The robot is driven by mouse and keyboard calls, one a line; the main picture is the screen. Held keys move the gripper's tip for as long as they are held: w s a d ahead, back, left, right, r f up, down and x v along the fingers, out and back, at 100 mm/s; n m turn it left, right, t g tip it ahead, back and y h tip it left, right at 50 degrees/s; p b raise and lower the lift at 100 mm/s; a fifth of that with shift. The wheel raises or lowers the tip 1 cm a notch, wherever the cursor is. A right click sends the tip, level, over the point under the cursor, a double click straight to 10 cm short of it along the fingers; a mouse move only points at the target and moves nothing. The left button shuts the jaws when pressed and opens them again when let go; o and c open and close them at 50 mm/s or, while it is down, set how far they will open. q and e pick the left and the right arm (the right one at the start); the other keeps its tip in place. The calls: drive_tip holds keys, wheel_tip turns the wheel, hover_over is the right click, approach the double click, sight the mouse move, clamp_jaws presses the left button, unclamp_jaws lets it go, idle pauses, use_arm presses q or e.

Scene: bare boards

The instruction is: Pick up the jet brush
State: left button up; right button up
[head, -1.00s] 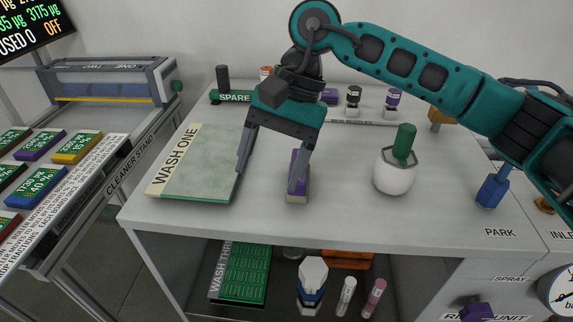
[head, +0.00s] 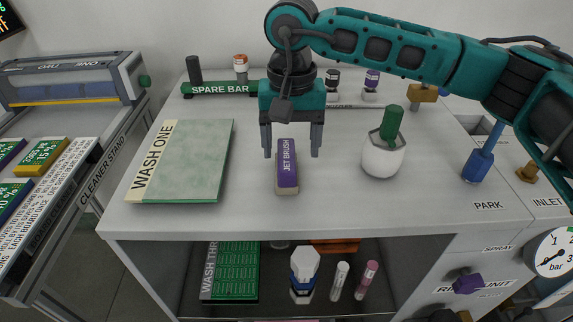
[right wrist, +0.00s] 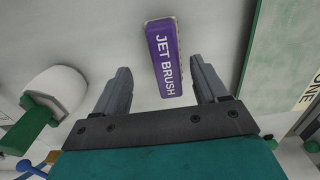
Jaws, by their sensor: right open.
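The jet brush (head: 287,168) is a small purple-topped block with a pale base, lying on the white bench top, its white lettering readable. My right gripper (head: 292,155) is open above and just behind it, with its two grey fingers apart to the left and right of the brush's far end. In the right wrist view the jet brush (right wrist: 165,60) shows between and beyond the open fingertips (right wrist: 160,78), nearer the right finger. Nothing is between the fingers' inner faces that I can see gripped. My left gripper is not in view.
A green board marked WASH ONE (head: 185,160) lies left of the brush. A white pot (head: 383,157) with a green-handled tool stands to the right. A SPARE BAR rack (head: 220,88) and small bottles stand behind. A blue-handled tool (head: 480,163) stands near PARK.

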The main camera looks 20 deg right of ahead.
sight(286, 154)
drive_tip(key=f, duration=0.5)
drive_tip(key=shift+w+a, duration=0.25)
drive_tip(key=shift+a, duration=0.05)
drive_tip(key=shift+c, duration=0.3)
drive_tip(key=c, duration=1.1)
